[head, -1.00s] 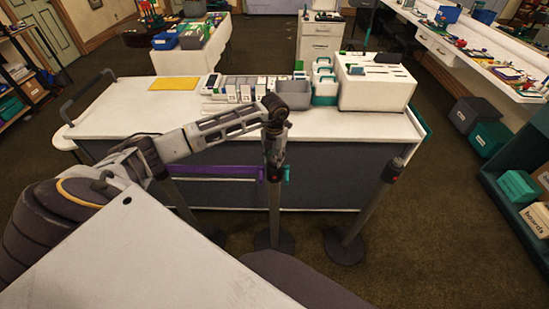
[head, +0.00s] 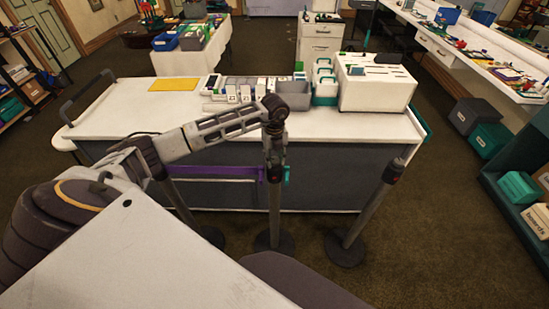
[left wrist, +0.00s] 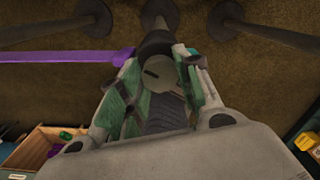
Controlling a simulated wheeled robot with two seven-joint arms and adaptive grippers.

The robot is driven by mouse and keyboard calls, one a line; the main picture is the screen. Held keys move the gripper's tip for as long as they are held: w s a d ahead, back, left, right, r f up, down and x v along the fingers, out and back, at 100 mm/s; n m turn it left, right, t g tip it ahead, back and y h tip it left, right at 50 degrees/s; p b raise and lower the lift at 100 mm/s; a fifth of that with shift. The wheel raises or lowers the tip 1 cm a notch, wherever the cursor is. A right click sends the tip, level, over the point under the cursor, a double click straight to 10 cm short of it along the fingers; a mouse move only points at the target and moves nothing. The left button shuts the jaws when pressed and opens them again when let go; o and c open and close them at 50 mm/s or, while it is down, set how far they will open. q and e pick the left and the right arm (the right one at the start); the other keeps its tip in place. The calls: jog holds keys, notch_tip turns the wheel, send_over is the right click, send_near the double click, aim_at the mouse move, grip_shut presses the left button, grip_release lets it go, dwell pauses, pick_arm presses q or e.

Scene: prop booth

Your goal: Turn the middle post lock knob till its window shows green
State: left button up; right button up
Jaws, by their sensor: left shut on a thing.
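The middle post (head: 274,212) stands upright on a round dark base in front of the white-topped counter. My left gripper (head: 274,160) points down at its head from above. In the left wrist view my left gripper (left wrist: 162,78) has its green-padded fingers on both sides of the grey lock knob (left wrist: 164,72), shut on it. The knob has a dark slot on its face. The fingers hide part of the knob, and I cannot make out the window's colour. A purple belt (head: 215,172) runs left from the middle post. My right gripper is out of view.
The right post (head: 368,208) stands clear, with a small red mark near its top. The left post (head: 183,203) is partly behind my arm. The counter (head: 120,110) behind carries boxes and trays. Open carpet lies to the right.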

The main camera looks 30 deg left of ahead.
aim_at(275, 160)
pick_arm(q)
jog(key=shift+r+n, duration=0.1)
jog(key=shift+n, duration=2.2)
jog(key=o, duration=1.1)
jog(key=shift+c, duration=0.2)
notch_tip(275, 160, up, 12)
jog(key=shift+d, duration=0.1)
